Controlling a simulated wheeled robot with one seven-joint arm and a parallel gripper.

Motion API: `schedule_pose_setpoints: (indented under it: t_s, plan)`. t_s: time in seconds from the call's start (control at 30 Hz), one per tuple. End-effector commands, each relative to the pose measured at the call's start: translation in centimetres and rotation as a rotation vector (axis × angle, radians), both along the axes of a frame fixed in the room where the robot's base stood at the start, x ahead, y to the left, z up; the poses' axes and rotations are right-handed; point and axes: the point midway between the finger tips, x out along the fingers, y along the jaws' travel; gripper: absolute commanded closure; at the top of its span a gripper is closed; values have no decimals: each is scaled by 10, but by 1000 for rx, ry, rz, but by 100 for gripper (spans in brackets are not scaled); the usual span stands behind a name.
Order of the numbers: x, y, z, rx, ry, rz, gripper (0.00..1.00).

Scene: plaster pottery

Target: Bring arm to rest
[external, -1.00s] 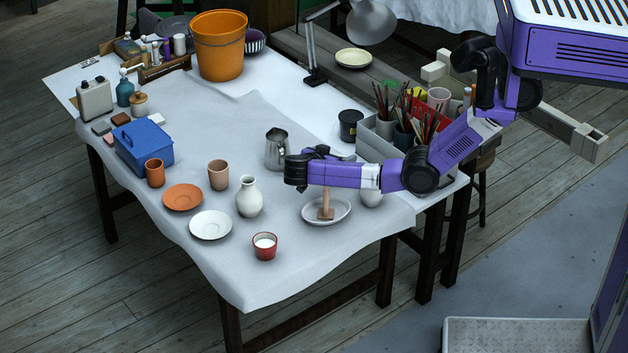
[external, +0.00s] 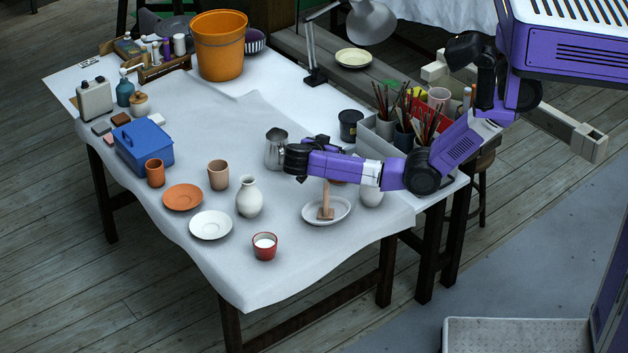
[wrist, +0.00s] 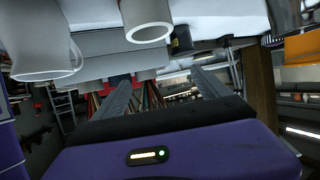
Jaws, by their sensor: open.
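My gripper (external: 297,160) is held above the back right part of the cloth-covered table (external: 290,270), with my arm reaching in from the right. Its fingers are hard to make out in the external view. In the wrist view my gripper (wrist: 160,82) shows two grey fingers spread apart with nothing between them. The wrist picture looks upside down, with pale vessels along its top edge. A metal pitcher (external: 274,150) stands close to the gripper's left side in the picture; I cannot tell whether they touch.
A white oval dish (external: 341,216) with an upright wooden piece (external: 326,207) is below my forearm, beside a pale vessel (external: 371,198). A white vase (external: 249,197) and a red cup (external: 265,246) stand nearer. A grey caddy of brushes (external: 376,142) is behind my arm.

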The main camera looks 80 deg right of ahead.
Motion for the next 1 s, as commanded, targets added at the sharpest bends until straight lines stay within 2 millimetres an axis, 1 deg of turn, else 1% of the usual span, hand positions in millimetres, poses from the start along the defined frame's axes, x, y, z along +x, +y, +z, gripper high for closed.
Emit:
schedule_pose_setpoints:
  t_s: [0.07,0.17,0.27,0.37,0.43,0.47,0.5,0.57,0.6,0.67,0.7,0.77,0.8,0.87,0.97,1.0]
  plan:
    - [2,0,-4,11,-3,43,14]
    - [11,2,-14,40,-20,179,14]
    - [27,17,-23,79,-48,402,14]
    - [45,51,-24,112,-90,661,14]
    - [53,84,-19,126,-127,841,14]
    - [56,100,-14,129,-146,916,14]
    - [58,122,-6,131,-176,1018,14]
    - [57,158,10,127,-227,1163,14]
    - [53,182,20,125,-259,1252,14]
    - [41,209,25,127,-287,1354,14]
    - [31,222,23,132,-295,1405,14]
    - [15,234,15,144,-291,1462,14]
    - [3,241,7,153,-284,1495,14]
    - [-16,249,-3,165,-272,1537,14]
    - [-50,262,-17,179,-254,1609,14]
    - [-65,266,-21,181,-248,1637,14]
